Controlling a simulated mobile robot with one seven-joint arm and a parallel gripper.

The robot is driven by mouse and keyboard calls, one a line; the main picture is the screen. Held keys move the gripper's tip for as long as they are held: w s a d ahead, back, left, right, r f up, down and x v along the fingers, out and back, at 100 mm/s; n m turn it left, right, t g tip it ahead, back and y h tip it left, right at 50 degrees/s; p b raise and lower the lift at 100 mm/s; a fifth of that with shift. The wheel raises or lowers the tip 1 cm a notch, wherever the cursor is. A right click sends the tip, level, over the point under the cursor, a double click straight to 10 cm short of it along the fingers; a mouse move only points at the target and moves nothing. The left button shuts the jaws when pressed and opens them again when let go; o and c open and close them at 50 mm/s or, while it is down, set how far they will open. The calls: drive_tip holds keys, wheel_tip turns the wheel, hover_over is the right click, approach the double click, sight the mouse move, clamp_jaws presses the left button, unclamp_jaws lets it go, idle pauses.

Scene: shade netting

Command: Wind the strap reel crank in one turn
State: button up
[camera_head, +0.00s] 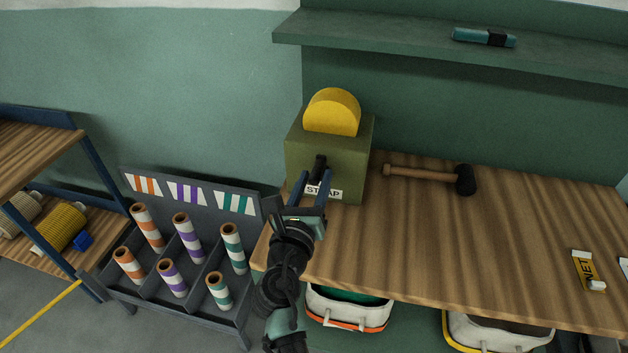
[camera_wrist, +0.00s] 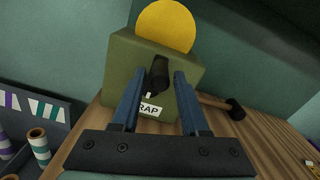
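The strap reel is an olive-green box (camera_head: 355,150) with a yellow disc (camera_head: 332,111) on top and a white label partly reading "STRAP" on its front. It stands at the left end of the workbench and also shows in the wrist view (camera_wrist: 119,62). Its black crank (camera_head: 319,166) is on the front face, pointing up; it also shows in the wrist view (camera_wrist: 160,75). My gripper (camera_head: 312,177) is in front of the box. Its two blue fingers are spread apart (camera_wrist: 157,80), with the crank seen between them. I cannot tell whether the fingers touch the crank.
A mallet (camera_head: 425,173) lies on the wooden bench (camera_head: 400,240) right of the box. A shelf (camera_head: 380,38) holds a teal object (camera_head: 484,37). A rack (camera_head: 160,245) of striped rolls stands left. Bins (camera_head: 345,310) sit under the bench. The bench's middle is clear.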

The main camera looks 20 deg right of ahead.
clamp_jaws()
